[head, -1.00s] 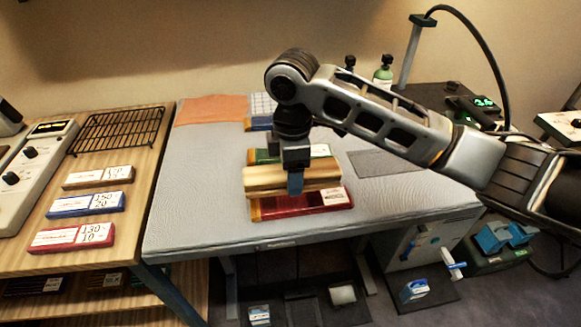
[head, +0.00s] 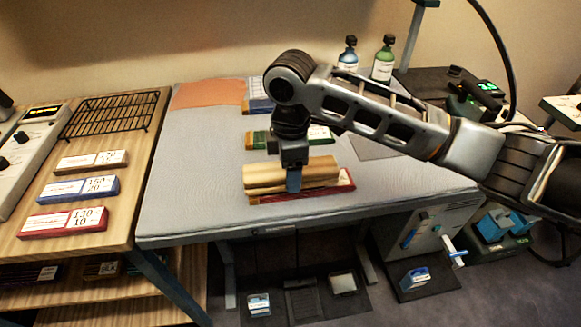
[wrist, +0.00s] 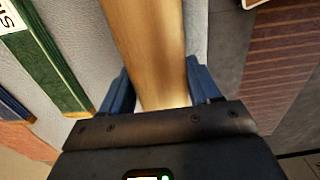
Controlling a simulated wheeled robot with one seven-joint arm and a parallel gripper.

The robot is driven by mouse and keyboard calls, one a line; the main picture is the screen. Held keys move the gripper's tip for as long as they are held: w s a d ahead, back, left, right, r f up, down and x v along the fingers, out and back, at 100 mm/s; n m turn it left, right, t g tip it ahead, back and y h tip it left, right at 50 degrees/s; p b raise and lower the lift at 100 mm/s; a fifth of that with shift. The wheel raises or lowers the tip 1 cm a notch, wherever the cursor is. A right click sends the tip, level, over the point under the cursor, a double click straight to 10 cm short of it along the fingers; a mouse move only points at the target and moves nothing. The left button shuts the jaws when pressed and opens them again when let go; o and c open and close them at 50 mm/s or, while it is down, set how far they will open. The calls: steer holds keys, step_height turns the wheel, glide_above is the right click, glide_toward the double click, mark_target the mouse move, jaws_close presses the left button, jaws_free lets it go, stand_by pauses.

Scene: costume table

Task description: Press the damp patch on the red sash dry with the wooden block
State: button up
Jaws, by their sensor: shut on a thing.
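The wooden block (head: 270,174) is a long pale bar held crosswise in my gripper (head: 293,183), which is shut on it. In the head view it lies over the red sash (head: 300,196), a folded red strip with a white label near the table's front edge. Only the sash's front edge and right end show. I cannot tell for sure if the block touches it. No damp patch is visible; the block may cover it. In the wrist view the block (wrist: 148,45) runs between the blue fingers of my gripper (wrist: 160,88).
A green sash (head: 258,140) lies just behind the block, and a blue one (head: 258,104) farther back. An orange cloth (head: 205,94) is at the table's back left. The grey table (head: 190,190) is clear to the left. A wooden side table (head: 60,222) holds labelled strips and a black rack.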

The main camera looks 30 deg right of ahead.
steer(key=shift+s+f, duration=0.1)
steer(key=shift+f, duration=0.45)
stand_by(2.5)
steer(key=shift+r+p, duration=1.55)
steer(key=shift+r, duration=1.1)
steer(key=shift+w+d+f+m, duration=0.1)
steer(key=shift+w+f+m, duration=0.05)
steer(key=shift+w+m, duration=0.6)
steer(key=w+m+b, duration=0.1)
steer(key=w+m, duration=0.7)
steer(key=m, duration=0.5)
steer(key=shift+b, duration=0.3)
steer(key=shift+w+f, duration=0.1)
